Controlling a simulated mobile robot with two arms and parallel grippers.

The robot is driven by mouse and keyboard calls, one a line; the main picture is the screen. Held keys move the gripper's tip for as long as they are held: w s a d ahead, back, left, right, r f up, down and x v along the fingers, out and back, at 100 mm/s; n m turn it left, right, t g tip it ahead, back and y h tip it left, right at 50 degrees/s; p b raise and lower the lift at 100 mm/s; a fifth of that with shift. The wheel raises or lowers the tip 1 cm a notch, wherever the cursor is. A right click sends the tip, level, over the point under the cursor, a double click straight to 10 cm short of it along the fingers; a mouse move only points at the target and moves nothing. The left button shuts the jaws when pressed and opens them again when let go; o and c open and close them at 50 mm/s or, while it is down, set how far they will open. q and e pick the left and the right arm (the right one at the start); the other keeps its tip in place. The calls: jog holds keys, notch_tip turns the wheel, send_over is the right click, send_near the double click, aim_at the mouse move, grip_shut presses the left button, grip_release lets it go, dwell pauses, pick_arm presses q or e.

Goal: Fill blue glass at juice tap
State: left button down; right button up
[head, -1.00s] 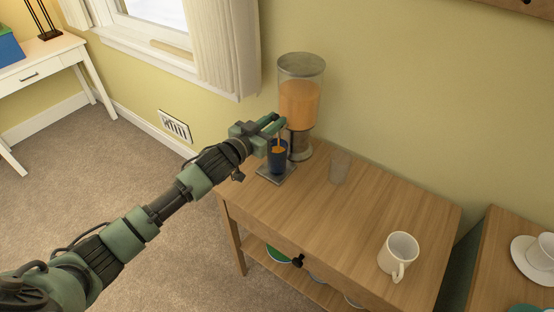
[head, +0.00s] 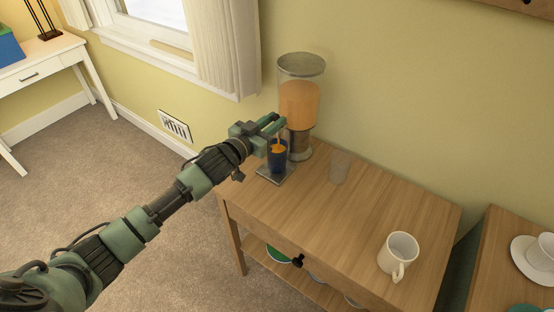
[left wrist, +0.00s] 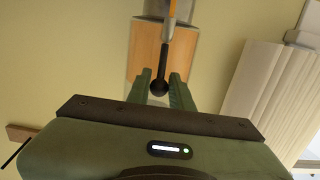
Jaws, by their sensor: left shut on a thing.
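The juice dispenser (head: 300,98) stands at the back of the wooden side table, its clear tank partly full of orange juice. The blue glass (head: 277,163) stands upright on a small grey drip tray (head: 263,172) in front of it. Orange juice runs down into the glass and shows near its rim. My left gripper (head: 277,122) is above the glass at the tap, shut on the tap lever. In the left wrist view the lever's black knob (left wrist: 159,87) sits between my fingers. The tap is mostly hidden by the gripper in the head view. My right gripper is out of view.
On the wooden table (head: 330,220) a clear glass (head: 340,167) stands right of the dispenser, and a white mug (head: 398,256) is near the front right. The middle of the tabletop is bare. The wall and a curtain (head: 225,50) are close behind.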

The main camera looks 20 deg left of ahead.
aim_at(287, 91)
pick_arm(q)
jog(key=shift+r, duration=0.15)
dwell(0.4)
jog(key=shift+w+d+r, duration=0.1)
jog(key=shift+w+r, duration=0.1)
jog(key=shift+w, duration=0.2)
jog(key=shift+w+d+r, duration=0.15)
jog(key=shift+w+d, duration=0.05)
jog(key=shift+w, duration=0.25)
jog(key=shift+w+d+r, duration=0.1)
jog(key=shift+w+d, duration=0.05)
jog(key=shift+w, duration=0.3)
jog(key=c, duration=1.2)
grip_release()
jog(key=shift+w, duration=0.15)
jog(key=shift+c, duration=0.2)
notch_tip(287, 91, up, 6)
jog(key=p, duration=0.6)
jog(key=shift+f, duration=0.1)
